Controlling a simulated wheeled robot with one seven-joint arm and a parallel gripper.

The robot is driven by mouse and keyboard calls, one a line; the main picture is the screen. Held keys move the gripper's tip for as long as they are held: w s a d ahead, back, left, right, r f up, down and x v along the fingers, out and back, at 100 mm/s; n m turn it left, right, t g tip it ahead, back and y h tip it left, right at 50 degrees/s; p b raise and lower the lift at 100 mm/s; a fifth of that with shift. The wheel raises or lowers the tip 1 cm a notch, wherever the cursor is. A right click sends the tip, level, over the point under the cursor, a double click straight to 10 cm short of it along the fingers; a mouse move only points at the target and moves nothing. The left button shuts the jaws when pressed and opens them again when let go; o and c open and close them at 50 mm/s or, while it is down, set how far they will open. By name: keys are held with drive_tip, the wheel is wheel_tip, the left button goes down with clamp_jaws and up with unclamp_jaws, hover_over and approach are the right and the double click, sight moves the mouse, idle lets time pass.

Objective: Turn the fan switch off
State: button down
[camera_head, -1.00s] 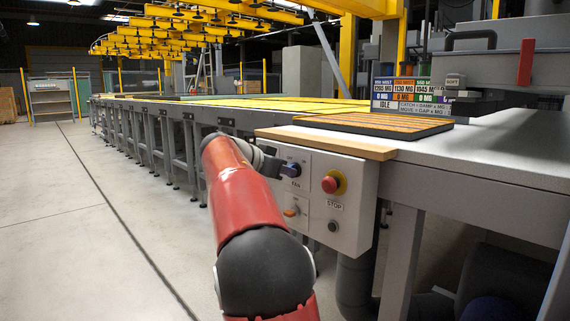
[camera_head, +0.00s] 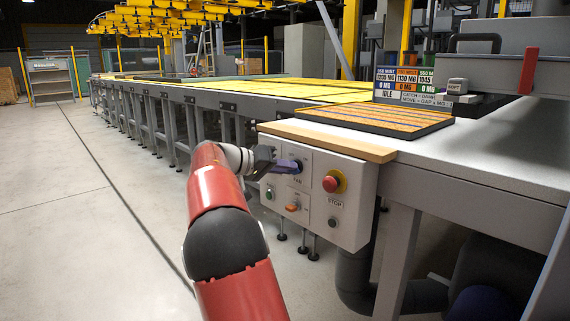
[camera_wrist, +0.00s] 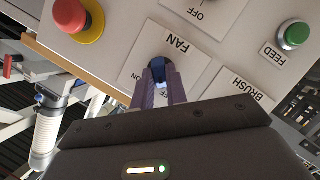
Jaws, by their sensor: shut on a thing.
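The fan switch is a dark blue knob (camera_wrist: 157,68) on a light plate marked FAN, with ON and a partly covered OFF beside it. My gripper (camera_wrist: 158,82) reaches it from below in the wrist view, its purple fingers on both sides of the knob and shut on it. In the head view my gripper (camera_head: 288,165) meets the knob (camera_head: 298,166) from the left at the upper part of the grey control panel (camera_head: 348,222). The fingers hide part of the knob, so its exact setting is hard to read.
A red stop button (camera_head: 331,183) on a yellow base sits right of the fan switch. An orange switch (camera_head: 292,207) and a green button (camera_head: 269,193) are below. A wooden ledge (camera_head: 325,139) runs above the panel. Open floor lies left.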

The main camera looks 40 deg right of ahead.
idle(0.5)
drive_tip(key=c, duration=1.4)
unclamp_jaws()
drive_tip(key=v, duration=0.8)
drive_tip(key=shift+w+d+f, duration=0.1)
